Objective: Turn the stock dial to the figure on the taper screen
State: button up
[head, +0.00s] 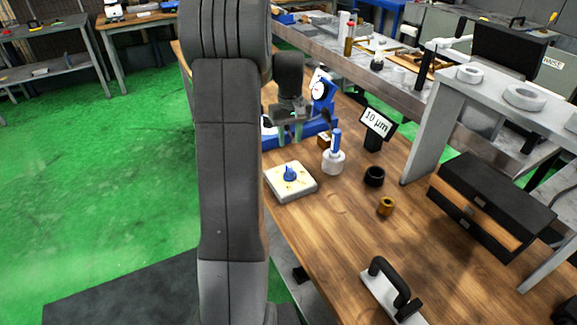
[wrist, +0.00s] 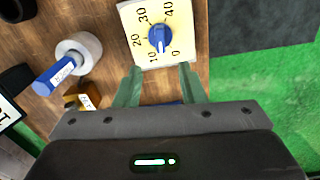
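The stock dial is a cream square plate (head: 306,188) on the bench with a blue knob (head: 290,174). In the wrist view the plate (wrist: 183,25) shows printed figures, with 20, 30 and 40 readable. There the knob (wrist: 160,38) has a white mark towards its lower edge, pointing down the picture, between the lowest left and right figures. The taper screen (head: 377,123) reads 10 µm; only its edge shows in the wrist view (wrist: 8,112). My gripper (head: 290,139) is open and empty, beyond the dial in the head view. Its fingertips (wrist: 160,72) stand apart below the knob, not around it.
A white pot with a blue handle (head: 333,160) and a brass block (head: 323,141) stand right of the dial. A blue gauge stand (head: 323,92) is behind. A black ring (head: 374,176), brass ring (head: 386,206) and black-handled plate (head: 392,290) lie on the bench.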

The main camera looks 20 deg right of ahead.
aim_at(290, 168)
notch_tip(290, 168, down, 12)
jog(key=shift+r+p, duration=0.25)
jog(key=shift+p, duration=0.3)
jog(key=shift+c, duration=0.5)
grip_shut()
